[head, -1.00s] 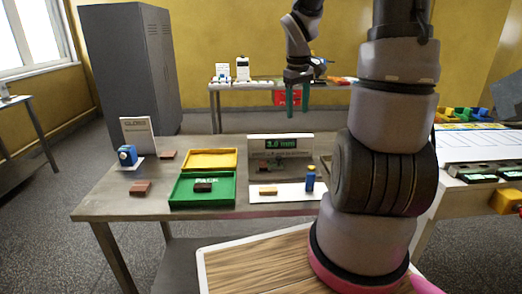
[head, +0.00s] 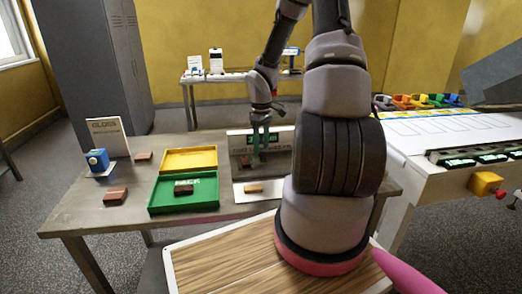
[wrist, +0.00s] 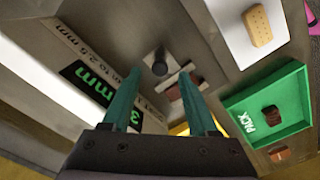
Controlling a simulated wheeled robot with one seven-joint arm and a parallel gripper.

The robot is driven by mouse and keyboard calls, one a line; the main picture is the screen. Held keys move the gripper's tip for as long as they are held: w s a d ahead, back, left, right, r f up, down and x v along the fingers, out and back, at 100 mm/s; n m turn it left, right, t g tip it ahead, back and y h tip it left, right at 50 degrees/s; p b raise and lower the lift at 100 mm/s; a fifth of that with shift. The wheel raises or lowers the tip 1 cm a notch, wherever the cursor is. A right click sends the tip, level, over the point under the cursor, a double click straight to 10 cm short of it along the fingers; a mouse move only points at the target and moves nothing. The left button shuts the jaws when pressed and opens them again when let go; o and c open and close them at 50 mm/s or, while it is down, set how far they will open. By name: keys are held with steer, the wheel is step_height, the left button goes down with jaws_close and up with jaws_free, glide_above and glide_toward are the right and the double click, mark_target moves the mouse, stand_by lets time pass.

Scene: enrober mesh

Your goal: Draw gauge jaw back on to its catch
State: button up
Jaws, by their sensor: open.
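The gauge stands at the back of the near table, with its sign board and green readout (head: 282,140) upright behind it. In the wrist view the readout (wrist: 88,82) shows a 3 and "mm". A dark round knob (wrist: 160,68) rises from a grey metal plate on the gauge. A pale jaw bar and a brown piece (wrist: 175,93) lie just beside the knob, partly behind my right finger. My gripper (head: 260,150) is low in front of the board. In the wrist view my gripper (wrist: 160,78) is open, its teal fingers apart on either side of the knob's line; contact cannot be told.
A green PACK tray (head: 206,205) holds a dark brown piece, with a yellow tray (head: 189,158) behind it. A white mat (head: 240,196) bears a tan biscuit (head: 254,188). A blue device (head: 97,160) and a gloss sign (head: 107,136) stand left. A conveyor (head: 440,128) is right.

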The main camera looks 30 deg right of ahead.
mark_target(258, 158)
steer(key=shift+f, duration=1.25)
jaws_close()
stand_by(0.5)
